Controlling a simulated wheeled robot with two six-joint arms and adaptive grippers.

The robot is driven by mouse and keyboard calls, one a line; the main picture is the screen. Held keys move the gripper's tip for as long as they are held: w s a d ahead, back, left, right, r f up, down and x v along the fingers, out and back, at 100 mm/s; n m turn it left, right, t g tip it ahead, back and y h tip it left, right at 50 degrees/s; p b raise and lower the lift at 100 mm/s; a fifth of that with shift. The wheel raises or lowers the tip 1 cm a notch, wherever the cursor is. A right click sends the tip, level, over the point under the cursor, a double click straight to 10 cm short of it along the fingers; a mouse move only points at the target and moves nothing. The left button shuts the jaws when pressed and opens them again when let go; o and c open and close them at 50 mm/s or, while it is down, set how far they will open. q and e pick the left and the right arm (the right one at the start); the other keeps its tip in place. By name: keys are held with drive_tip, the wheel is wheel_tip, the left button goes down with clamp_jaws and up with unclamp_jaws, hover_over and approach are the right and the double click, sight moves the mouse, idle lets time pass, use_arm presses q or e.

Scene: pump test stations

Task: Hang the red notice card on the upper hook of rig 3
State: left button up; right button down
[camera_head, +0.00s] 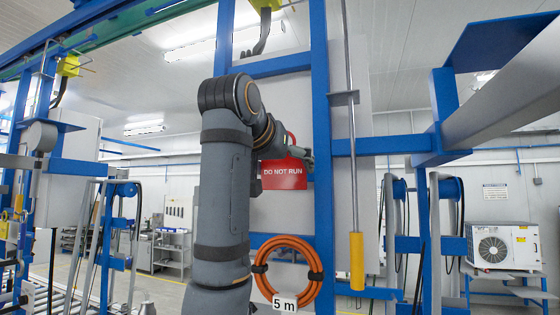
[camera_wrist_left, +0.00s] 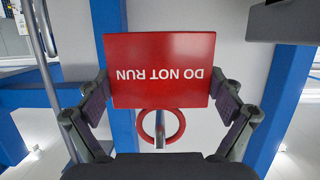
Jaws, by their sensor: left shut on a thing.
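The red notice card (camera_head: 284,176), lettered DO NOT RUN, hangs upright in front of a light panel between blue posts. It fills the middle of the left wrist view (camera_wrist_left: 160,58), upside down there. My left gripper (camera_wrist_left: 162,88) is shut on the card, one finger at each side edge. In the head view my forearm and wrist hide most of this gripper. The card's red ring (camera_wrist_left: 144,126) is free of the fingers. A thin grey rod, likely the hook (camera_wrist_left: 160,130), shows within the ring's opening; I cannot tell whether it passes through. My right gripper is out of view.
An orange hose coil (camera_head: 259,270) with a 5 m tag (camera_head: 284,303) hangs below the card. A blue post (camera_head: 321,130) stands just right of the card, then a vertical rod with a yellow handle (camera_head: 357,260). A blue crossbar (camera_head: 285,65) runs above.

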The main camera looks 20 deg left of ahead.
use_arm(q)
drive_tip(key=shift+w, duration=0.35)
drive_tip(key=shift+w+f, duration=0.65)
drive_tip(key=shift+w, duration=0.1)
drive_tip(key=shift+d, duration=0.1)
drive_tip(key=o, duration=0.8)
drive_tip(key=shift+r, duration=0.25)
wheel_tip(320, 180, up, 9)
drive_tip(key=shift+s+f, duration=0.1)
drive_tip(key=shift+s, duration=0.05)
drive_tip(key=shift+r, duration=0.35)
